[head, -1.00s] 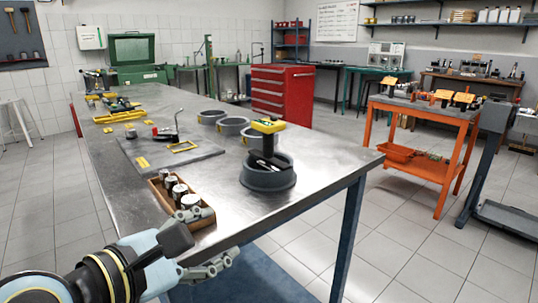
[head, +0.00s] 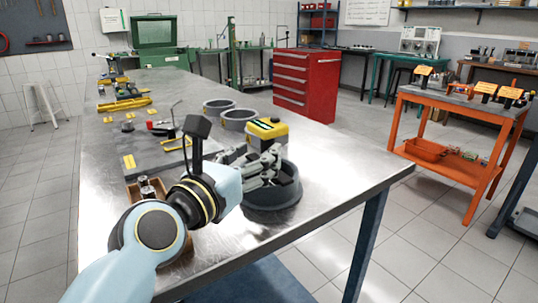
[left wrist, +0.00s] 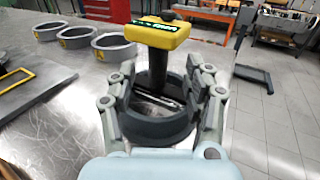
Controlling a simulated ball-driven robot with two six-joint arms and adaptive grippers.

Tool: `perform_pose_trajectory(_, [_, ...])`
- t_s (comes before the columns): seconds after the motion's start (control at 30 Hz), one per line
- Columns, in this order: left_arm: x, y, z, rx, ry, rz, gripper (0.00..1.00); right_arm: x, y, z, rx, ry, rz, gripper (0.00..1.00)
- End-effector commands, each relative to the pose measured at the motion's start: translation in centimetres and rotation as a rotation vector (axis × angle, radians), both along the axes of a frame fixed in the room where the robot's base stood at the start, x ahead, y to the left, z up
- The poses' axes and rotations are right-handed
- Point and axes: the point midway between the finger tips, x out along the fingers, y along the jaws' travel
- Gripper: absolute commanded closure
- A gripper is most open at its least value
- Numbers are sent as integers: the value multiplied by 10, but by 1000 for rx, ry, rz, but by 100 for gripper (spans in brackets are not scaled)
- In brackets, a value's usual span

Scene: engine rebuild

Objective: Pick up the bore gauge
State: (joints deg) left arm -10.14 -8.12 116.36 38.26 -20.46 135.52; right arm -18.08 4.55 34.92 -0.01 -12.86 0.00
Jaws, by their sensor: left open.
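The bore gauge (head: 267,129) has a yellow head with a dark display and a dark stem. It stands upright in a dark grey ring (head: 275,195) near the table's right edge. In the left wrist view the bore gauge (left wrist: 160,34) rises beyond and between my fingers, its lower end inside the ring (left wrist: 160,130). My left gripper (head: 268,165) is open, its fingers on either side of the stem in the left wrist view (left wrist: 165,85). Contact with the stem cannot be told. In the head view my fingers partly hide the stem. My right gripper is not in view.
Grey rings (head: 237,118) with yellow labels stand behind on the metal table (head: 330,160). A wooden tray (head: 133,193) of metal cylinders is partly hidden by my left arm. A flat grey plate (head: 150,160) lies left. The table's right side is clear.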

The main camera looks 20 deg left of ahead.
Motion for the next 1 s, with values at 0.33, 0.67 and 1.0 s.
perform_pose_trajectory(0.33, [47, -7, -1, 2, 0, -1, 48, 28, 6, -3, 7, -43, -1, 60])
perform_pose_trajectory(0.67, [52, -8, 0, 2, 2, -1, 52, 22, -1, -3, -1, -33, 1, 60])
perform_pose_trajectory(1.0, [52, -8, 0, 2, 2, -1, 97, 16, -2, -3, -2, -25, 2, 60])
